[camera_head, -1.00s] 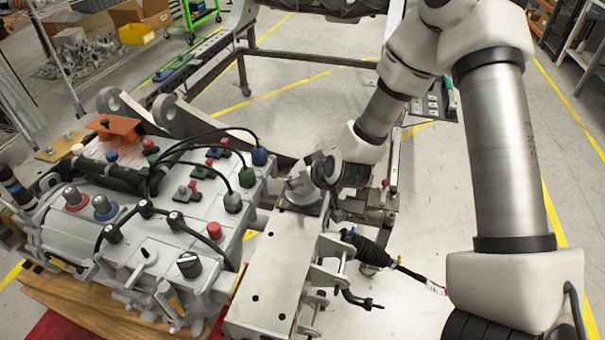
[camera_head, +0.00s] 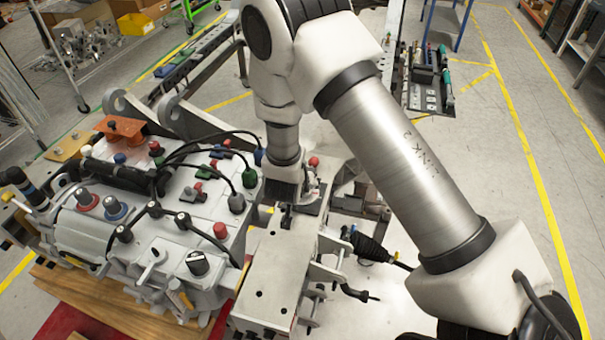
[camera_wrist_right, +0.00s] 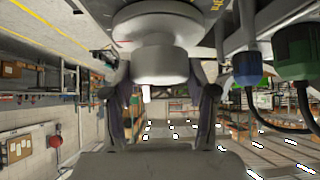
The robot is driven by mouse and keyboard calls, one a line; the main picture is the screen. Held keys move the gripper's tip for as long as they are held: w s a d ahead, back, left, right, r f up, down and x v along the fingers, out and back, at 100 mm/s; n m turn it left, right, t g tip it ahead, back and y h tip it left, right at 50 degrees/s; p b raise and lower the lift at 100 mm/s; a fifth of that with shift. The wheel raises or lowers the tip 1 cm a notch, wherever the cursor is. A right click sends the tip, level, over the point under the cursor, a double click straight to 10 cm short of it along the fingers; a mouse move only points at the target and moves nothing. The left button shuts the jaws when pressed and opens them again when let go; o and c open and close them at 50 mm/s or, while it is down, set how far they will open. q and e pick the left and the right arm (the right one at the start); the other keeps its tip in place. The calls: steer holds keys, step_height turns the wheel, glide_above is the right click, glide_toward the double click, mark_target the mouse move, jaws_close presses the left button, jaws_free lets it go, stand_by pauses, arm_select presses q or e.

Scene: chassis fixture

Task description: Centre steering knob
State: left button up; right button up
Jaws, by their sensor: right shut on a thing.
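The steering knob shows in the right wrist view as a pale grey stepped round knob (camera_wrist_right: 160,65). It sits between the two dark fingers of my right gripper (camera_wrist_right: 162,100), which is shut on it. In the head view my right gripper (camera_head: 290,200) points down at the back end of the light grey block beside the machine, and it hides the knob there. My left gripper is not in view.
The grey machine (camera_head: 155,240) with several coloured knobs and black cables stands close on the left. A blue connector (camera_wrist_right: 247,68) and a green connector (camera_wrist_right: 295,55) are near the gripper. The flat grey block (camera_head: 268,275) extends in front. Floor is free at right.

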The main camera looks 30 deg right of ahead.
stand_by(0.3)
steer(key=shift+m, duration=0.3)
steer(key=o, duration=1.2)
steer(key=shift+c, duration=0.2)
steer(key=v, duration=0.7)
steer(key=shift+a+r, duration=0.2)
steer(key=shift+a, duration=0.05)
steer(key=shift+d, duration=0.1)
steer(key=shift+s, duration=0.1)
